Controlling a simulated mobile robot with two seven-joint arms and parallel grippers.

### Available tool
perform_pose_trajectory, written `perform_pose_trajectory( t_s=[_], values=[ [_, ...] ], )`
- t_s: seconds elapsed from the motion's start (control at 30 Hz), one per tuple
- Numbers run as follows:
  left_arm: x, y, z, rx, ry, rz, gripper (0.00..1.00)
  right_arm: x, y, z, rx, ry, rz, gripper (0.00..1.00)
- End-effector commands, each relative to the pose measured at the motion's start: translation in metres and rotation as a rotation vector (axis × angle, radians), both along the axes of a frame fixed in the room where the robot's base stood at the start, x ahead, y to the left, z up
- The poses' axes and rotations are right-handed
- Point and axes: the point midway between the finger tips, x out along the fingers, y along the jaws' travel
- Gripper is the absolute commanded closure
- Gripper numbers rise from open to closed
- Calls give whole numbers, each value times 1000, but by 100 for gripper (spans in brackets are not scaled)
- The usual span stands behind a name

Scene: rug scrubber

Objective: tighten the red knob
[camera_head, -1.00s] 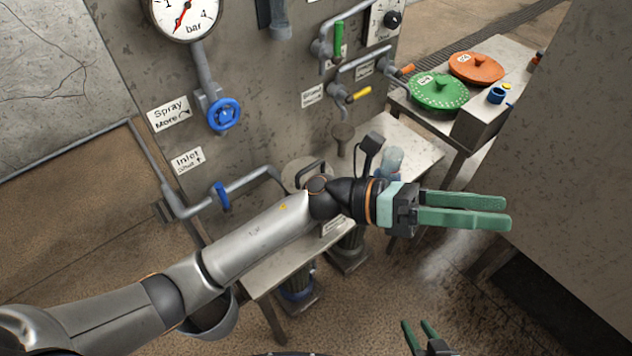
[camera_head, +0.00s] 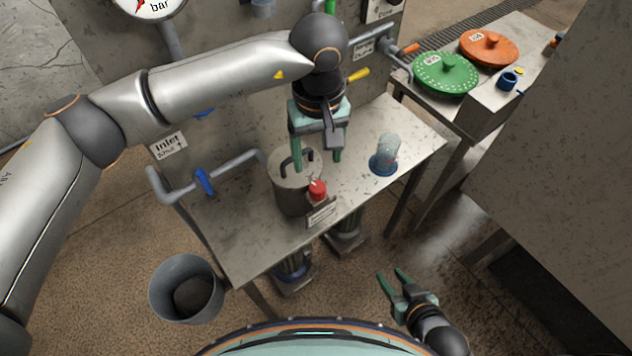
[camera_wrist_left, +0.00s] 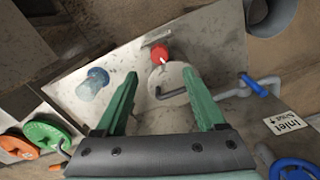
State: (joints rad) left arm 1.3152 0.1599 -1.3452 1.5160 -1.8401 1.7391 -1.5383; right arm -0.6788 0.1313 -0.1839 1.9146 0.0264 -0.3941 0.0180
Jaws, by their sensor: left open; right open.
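The red knob (camera_head: 317,190) stands at the front right side of a grey metal pot (camera_head: 291,187) with a dark handle on its lid, on the metal table. My left gripper (camera_head: 317,164) is open and empty, pointing down above the table, just behind and above the knob. In the left wrist view the red knob (camera_wrist_left: 160,54) lies beyond and between the two green fingers (camera_wrist_left: 160,82), apart from them. A small label (camera_head: 322,214) is in front of the knob. My right gripper (camera_head: 392,279) is open and empty, low over the floor at the lower right.
A clear cup on a blue base (camera_head: 384,157) stands right of the pot on the table (camera_head: 417,145). Pipes with a blue valve handle (camera_head: 204,181) run at the left. A bucket (camera_head: 185,288) is on the floor. Green (camera_head: 445,73) and orange (camera_head: 489,47) lids lie on a side table.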

Motion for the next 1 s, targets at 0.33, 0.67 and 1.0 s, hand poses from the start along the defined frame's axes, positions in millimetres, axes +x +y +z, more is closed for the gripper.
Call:
perform_pose_trajectory(
  t_s=[0.33,0.67,1.0],
  values=[
    [-2,-1,-70,-3,6,3,28,0,0,12,0,1,1,59],
    [-1,-1,-103,-5,4,2,28,0,0,15,0,1,1,59],
    [-1,-1,-105,-5,3,1,35,-1,0,15,0,1,0,59]
  ],
)
